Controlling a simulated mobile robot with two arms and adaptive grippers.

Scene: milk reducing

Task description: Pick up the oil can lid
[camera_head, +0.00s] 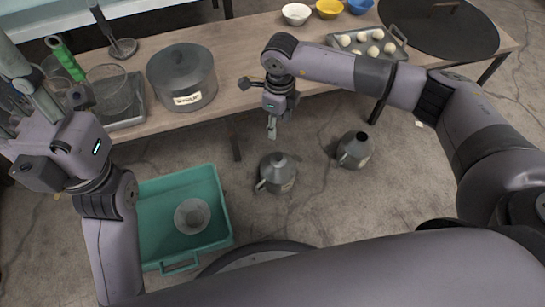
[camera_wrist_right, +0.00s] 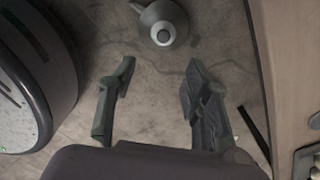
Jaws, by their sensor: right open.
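Two grey metal oil cans stand on the floor below the table. The nearer can (camera_head: 277,172) has a cone-shaped top and a side handle. The other can (camera_head: 354,150), to its right, shows a dark opening on top. No separate lid can be made out. My right gripper (camera_head: 271,130) points down in front of the table edge, above the nearer can in the picture. In the right wrist view its two fingers (camera_wrist_right: 150,100) are apart and empty, with a can (camera_wrist_right: 163,20) beyond them. My left gripper (camera_head: 40,95) is raised at the left; its fingertips are unclear.
A green crate (camera_head: 222,215) holding a pale round item (camera_head: 192,215) sits on the floor at left. The wooden table (camera_head: 232,45) carries a lidded pot (camera_head: 182,75), glass vessels, bowls and a tray of pale balls (camera_head: 400,54). Floor around the cans is clear.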

